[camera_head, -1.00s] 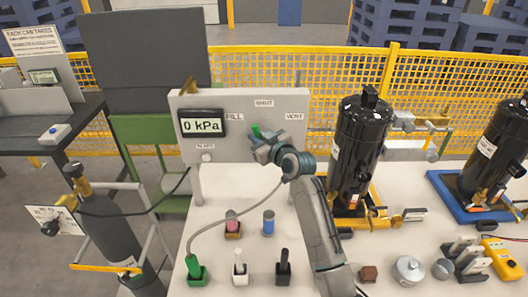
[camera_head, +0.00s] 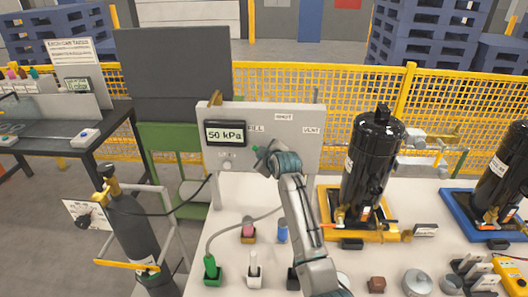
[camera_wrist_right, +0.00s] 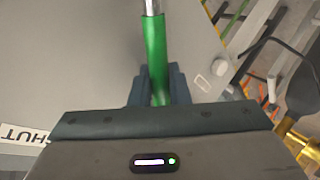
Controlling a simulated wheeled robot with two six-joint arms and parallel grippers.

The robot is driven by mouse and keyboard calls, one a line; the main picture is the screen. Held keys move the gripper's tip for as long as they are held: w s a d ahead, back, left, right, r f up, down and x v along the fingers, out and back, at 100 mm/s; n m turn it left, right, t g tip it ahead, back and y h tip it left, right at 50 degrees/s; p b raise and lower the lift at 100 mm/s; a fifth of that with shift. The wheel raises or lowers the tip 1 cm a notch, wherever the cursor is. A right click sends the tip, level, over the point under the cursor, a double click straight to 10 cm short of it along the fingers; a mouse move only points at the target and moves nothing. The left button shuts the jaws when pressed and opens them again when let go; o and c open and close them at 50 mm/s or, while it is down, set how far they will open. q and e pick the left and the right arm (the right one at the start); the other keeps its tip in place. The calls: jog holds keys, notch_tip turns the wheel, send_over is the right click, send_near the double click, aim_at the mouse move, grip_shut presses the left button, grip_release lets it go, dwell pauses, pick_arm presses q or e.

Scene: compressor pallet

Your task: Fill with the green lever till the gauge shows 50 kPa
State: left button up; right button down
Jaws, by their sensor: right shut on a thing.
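The grey valve panel (camera_head: 240,168) stands at the back of the white table, with labels FILL, SHUT and VENT. Its gauge display (camera_head: 226,134) reads 50 kPa. My right gripper (camera_head: 262,153) is at the panel, on the FILL side. In the right wrist view my right gripper (camera_wrist_right: 159,90) is shut on the green lever (camera_wrist_right: 155,45), whose grip runs up between the fingers to a metal rod. In the head view the lever is mostly hidden by the gripper; a bit of green shows at its tip. My left gripper is in no view.
A black compressor (camera_head: 372,165) stands on a yellow tray right of the panel; another (camera_head: 505,175) stands on a blue tray. A green hose plug (camera_head: 211,268) and a white one (camera_head: 254,272) stand at the front. A grey gas cylinder (camera_head: 135,228) stands at left.

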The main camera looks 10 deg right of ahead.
dwell(0.4)
jog(key=c, duration=1.4)
grip_release()
jog(key=shift+c, duration=0.2)
jog(key=shift+s, duration=0.1)
jog(key=shift+s, duration=0.3)
jog(key=b+v, duration=0.3)
jog(key=v, duration=0.7)
jog(key=shift+r, duration=0.2)
